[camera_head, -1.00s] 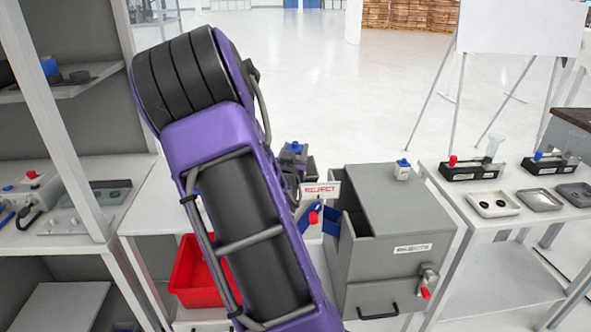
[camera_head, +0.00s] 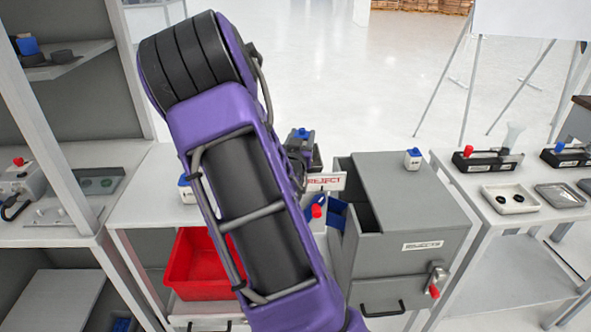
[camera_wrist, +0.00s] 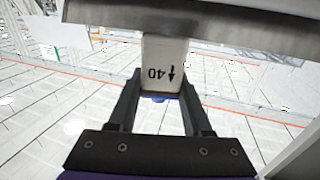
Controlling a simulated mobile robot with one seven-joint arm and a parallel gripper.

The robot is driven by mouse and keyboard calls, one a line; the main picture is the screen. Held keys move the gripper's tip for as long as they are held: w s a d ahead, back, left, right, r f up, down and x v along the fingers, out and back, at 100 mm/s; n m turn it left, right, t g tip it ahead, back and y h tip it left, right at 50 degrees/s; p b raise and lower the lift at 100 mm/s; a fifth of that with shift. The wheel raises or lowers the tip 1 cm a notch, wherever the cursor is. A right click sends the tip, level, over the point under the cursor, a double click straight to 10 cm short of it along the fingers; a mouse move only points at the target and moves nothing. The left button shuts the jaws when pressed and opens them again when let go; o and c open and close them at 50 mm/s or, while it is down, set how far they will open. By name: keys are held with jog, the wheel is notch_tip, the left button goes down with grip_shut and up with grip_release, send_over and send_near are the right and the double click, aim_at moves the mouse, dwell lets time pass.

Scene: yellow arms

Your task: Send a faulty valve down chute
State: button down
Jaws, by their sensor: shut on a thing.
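My gripper (camera_wrist: 160,88) is shut on a white valve body (camera_wrist: 163,62) marked "40" with an arrow, in the wrist view. A bit of blue shows at its lower end. In the head view my purple arm hides most of the gripper. Beyond the arm stands a sign reading REJECT (camera_head: 325,181). A blue chute-like part (camera_head: 337,214) lies below it, beside the grey cabinet. A white valve with a blue cap (camera_head: 413,160) stands on the grey cabinet. Another white and blue piece (camera_head: 186,189) is partly hidden behind my arm.
The grey cabinet (camera_head: 415,215) has an open-topped slot on its left. A red bin (camera_head: 190,270) sits left of my arm. Trays (camera_head: 508,199) and dark stands (camera_head: 487,160) are on the right table. Shelving (camera_head: 75,240) stands on the left.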

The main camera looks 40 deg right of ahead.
jog(key=shift+f+b, duration=0.55)
jog(key=shift+f, duration=0.8)
jog(key=shift+c, duration=1.3)
grip_release()
